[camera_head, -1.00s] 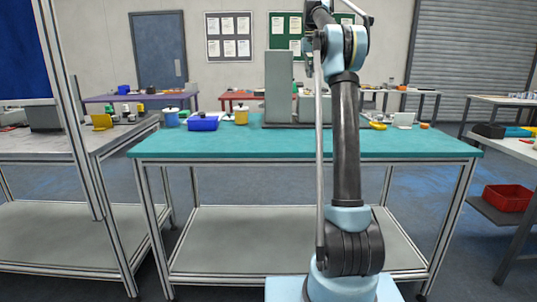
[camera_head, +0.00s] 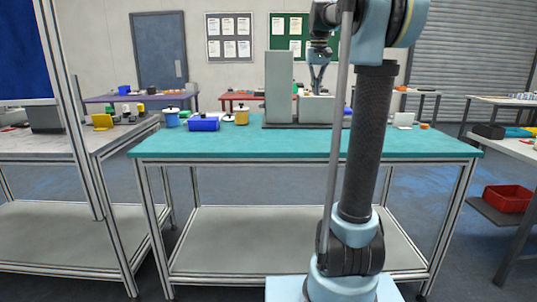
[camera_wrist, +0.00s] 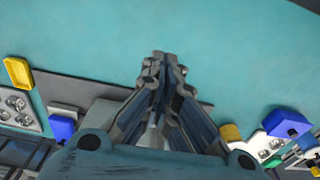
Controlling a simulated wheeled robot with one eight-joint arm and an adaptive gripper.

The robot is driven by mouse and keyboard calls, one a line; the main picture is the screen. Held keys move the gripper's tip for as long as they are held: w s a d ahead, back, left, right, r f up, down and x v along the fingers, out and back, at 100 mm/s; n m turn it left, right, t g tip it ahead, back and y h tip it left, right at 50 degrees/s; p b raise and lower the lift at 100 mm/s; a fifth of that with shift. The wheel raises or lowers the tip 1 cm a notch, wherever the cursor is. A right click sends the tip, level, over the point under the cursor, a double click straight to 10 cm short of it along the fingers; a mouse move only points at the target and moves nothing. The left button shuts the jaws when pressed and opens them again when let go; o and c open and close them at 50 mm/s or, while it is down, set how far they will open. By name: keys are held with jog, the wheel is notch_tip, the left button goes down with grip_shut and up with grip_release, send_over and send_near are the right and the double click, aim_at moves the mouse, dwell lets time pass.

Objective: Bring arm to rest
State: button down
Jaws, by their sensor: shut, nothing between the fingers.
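My gripper (camera_head: 317,92) is pointing down above the back of the teal table (camera_head: 230,145), in front of the grey fixture (camera_head: 279,88) or beside it; the exact depth is hard to tell. In the wrist view my gripper (camera_wrist: 160,60) shows its fingers closed together at the tips, with nothing between them. Bare teal tabletop (camera_wrist: 200,35) lies beyond the fingertips. My arm rises in front of the table and hides part of its right side.
On the table stand a blue bin (camera_head: 203,123), a blue pot (camera_head: 172,117) and a yellow pot (camera_head: 241,115). The wrist view shows a yellow tray (camera_wrist: 18,72) at left and a blue object (camera_wrist: 287,122) at right. The table's front is clear.

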jog(key=s+f+t, duration=0.1)
jog(key=s+f, duration=3.5)
jog(key=shift+s+f, duration=0.25)
jog(key=shift+f, duration=0.1)
jog(key=shift+w+f, duration=0.2)
jog(key=shift+w, duration=0.3)
jog(key=c, duration=2.3)
grip_release()
